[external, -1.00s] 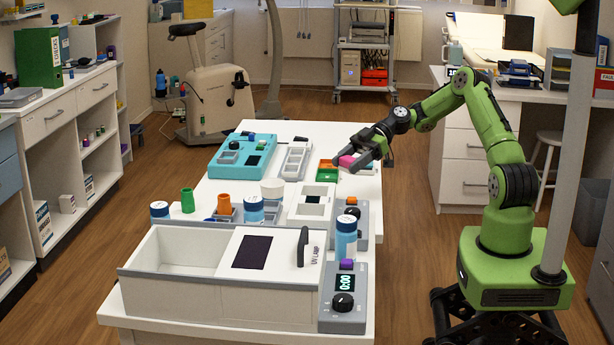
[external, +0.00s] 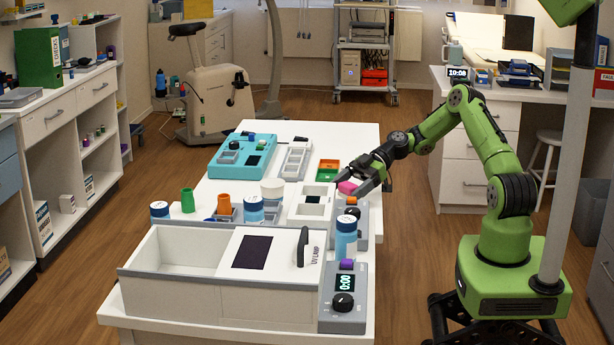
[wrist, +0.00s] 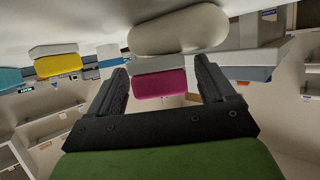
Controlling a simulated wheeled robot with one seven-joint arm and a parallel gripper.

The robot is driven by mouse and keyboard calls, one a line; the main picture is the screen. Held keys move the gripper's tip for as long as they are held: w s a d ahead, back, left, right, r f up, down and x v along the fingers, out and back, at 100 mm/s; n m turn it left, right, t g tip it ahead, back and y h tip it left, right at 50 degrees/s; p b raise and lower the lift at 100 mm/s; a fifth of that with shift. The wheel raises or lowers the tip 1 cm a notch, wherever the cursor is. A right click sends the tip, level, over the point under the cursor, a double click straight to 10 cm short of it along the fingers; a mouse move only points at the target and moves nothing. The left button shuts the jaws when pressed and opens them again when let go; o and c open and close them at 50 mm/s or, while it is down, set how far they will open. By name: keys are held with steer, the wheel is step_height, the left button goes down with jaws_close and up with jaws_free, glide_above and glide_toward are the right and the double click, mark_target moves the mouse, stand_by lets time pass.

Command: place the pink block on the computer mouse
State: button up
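The pink block (external: 346,187) is at the fingertips of my gripper (external: 364,180) in the external view, above the right side of the white table. In the wrist view the pink block (wrist: 160,85) lies between the two dark fingers (wrist: 162,84), close to both. It travels with the gripper, so I take it as held. A smooth pale oval object (wrist: 178,30) beyond the fingertips in the wrist view may be the computer mouse; I cannot tell for sure. I cannot make out a mouse in the external view. The gap under the block is unclear.
An orange-and-green tray (external: 328,171) is behind. A long white UV lamp box (external: 190,295) fills the table's near end.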

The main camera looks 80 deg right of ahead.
steer(key=shift+r+p, duration=0.3)
steer(key=p+v, duration=0.3)
steer(key=v, duration=0.9)
steer(key=w+a+r+m+g+h, duration=0.1)
steer(key=a+r+g+h, duration=0.15)
steer(key=a, duration=0.65)
steer(key=w+a+r+m+g+h, duration=0.1)
steer(key=a+r+g+h, duration=0.2)
steer(key=a, duration=0.6)
steer(key=s+a+r+m+h, duration=0.3)
steer(key=s+a+r, duration=0.3)
steer(key=s+a, duration=0.3)
steer(key=s+m+t+h, duration=0.1)
steer(key=s+m, duration=0.3)
steer(key=s, duration=0.5)
steer(key=shift+r, duration=0.5)
steer(key=shift+a+t, duration=0.2)
steer(key=shift+t, duration=0.05)
